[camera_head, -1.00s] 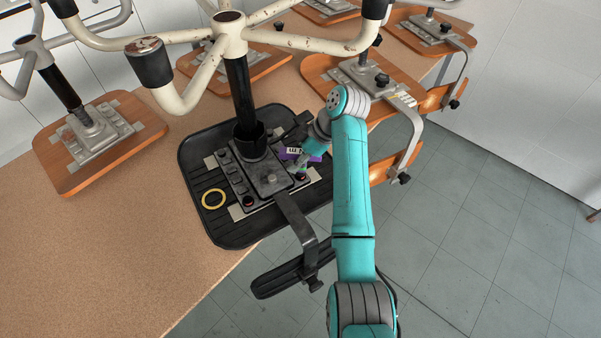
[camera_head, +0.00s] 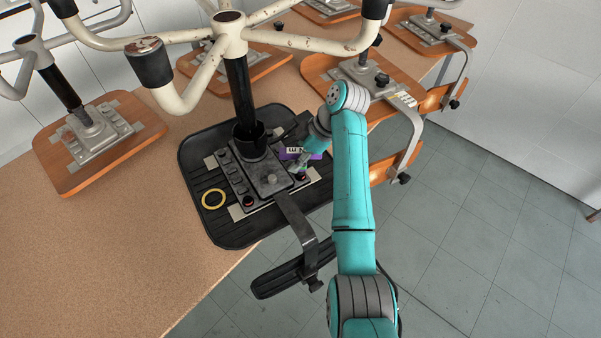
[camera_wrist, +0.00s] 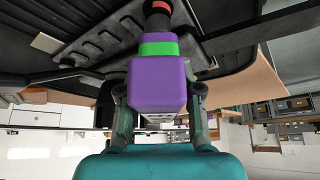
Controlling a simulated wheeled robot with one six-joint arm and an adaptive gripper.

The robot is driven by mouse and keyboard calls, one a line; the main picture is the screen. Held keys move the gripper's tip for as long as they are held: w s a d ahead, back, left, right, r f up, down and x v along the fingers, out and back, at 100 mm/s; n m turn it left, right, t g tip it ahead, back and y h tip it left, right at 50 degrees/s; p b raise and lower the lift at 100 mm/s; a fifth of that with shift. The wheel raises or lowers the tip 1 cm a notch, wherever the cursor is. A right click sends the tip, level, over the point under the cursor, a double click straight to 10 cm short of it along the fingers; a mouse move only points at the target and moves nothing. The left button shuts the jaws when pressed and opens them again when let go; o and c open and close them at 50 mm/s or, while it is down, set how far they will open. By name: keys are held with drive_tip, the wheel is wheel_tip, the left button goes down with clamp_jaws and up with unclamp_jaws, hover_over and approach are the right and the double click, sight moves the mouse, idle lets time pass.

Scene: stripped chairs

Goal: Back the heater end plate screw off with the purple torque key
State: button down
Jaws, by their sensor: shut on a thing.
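The purple torque key (camera_wrist: 158,85) has a purple block body, a green band and a dark shaft. My gripper (camera_wrist: 158,97) is shut on it, with one finger at each side of the purple body. In the wrist view the dark shaft runs up to a red-orange ring (camera_wrist: 156,4) at the top edge; the contact itself is cut off. In the head view the key (camera_head: 289,156) shows partly beside my gripper (camera_head: 304,165). A red-marked screw spot (camera_head: 301,177) lies just below it, at the right end of the dark chair plate (camera_head: 268,179). A second red-marked spot (camera_head: 249,201) is at the plate's near left.
The plate lies in a black ribbed tray (camera_head: 197,165) on the bench (camera_head: 130,235). A yellow ring (camera_head: 213,199) rests at the tray's left. A chair post (camera_head: 241,95) rises behind, and a dark bracket (camera_head: 296,216) overhangs the front edge.

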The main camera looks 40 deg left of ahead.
drive_tip(key=shift+r, duration=1.3)
drive_tip(key=shift+r, duration=0.15)
